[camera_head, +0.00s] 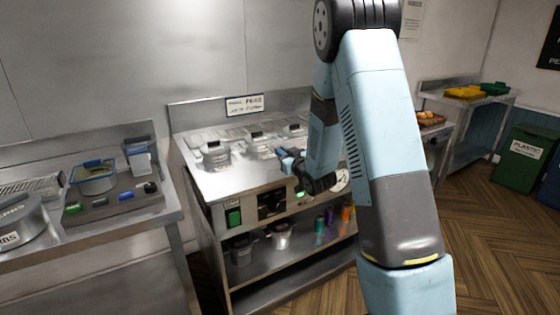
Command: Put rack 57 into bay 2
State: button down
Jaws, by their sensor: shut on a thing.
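My gripper (292,165) is over the front edge of the steel range (245,180), right of the middle of its top. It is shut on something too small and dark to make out. My arm comes down from above and hides the right part of the range. Several round metal items with dark tops stand on the range, among them one at the left (215,155) and one further right (256,143). I cannot read any number 57 or bay 2 marking, so I cannot tell which is rack 57 or which place is bay 2.
A green switch (233,217) and a dark panel (271,203) are on the range front. Pots (280,234) and coloured bottles (330,216) stand on the shelf below. A left counter holds a dark tray (75,216) and a blue-rimmed container (96,178). A green bin (524,158) is far right.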

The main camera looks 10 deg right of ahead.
jog(key=shift+w+f, duration=0.4)
jog(key=shift+f, duration=1.6)
jog(key=c, duration=1.1)
grip_release()
jog(key=shift+s, duration=0.1)
